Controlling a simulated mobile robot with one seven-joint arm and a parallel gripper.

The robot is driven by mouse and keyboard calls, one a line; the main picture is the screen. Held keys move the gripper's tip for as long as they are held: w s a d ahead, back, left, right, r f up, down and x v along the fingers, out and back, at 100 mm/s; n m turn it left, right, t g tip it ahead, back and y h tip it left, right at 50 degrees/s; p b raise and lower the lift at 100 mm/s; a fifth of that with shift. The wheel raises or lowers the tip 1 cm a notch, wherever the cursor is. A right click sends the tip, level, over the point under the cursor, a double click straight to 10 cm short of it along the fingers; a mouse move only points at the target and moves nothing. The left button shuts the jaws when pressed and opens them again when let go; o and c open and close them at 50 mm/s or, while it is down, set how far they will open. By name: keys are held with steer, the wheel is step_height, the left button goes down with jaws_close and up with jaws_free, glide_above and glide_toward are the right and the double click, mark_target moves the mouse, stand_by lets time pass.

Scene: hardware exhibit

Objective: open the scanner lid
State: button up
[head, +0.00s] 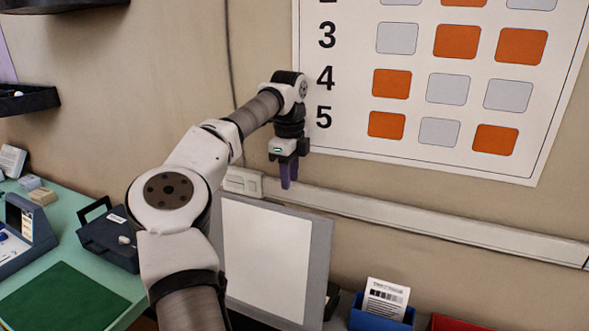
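A grey-framed panel with a white inner face (268,262) stands nearly upright behind my arm, in the lower middle of the head view. It looks like the scanner lid, raised. The scanner's body is not clearly visible; my arm and the lower picture edge cut off that area. My gripper (288,184) hangs with its purple fingers pointing down, above and near the panel's top edge. I see nothing between the fingers. They appear close together from this angle, and the gap between them is unclear. I cannot tell whether they touch the panel.
A wall rail (430,232) runs behind the panel, below a number chart (440,80). A blue bin (372,318) with a printed card and a red bin (455,324) stand at right. A dark case (108,240) and a green mat (62,297) are on the left table.

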steer(key=shift+w+d+r, duration=0.1)
steer(key=shift+w+d, duration=0.15)
steer(key=shift+w, duration=0.4)
steer(key=shift+w+d+r, duration=0.1)
steer(key=shift+w+d, duration=0.1)
steer(key=shift+w, duration=0.4)
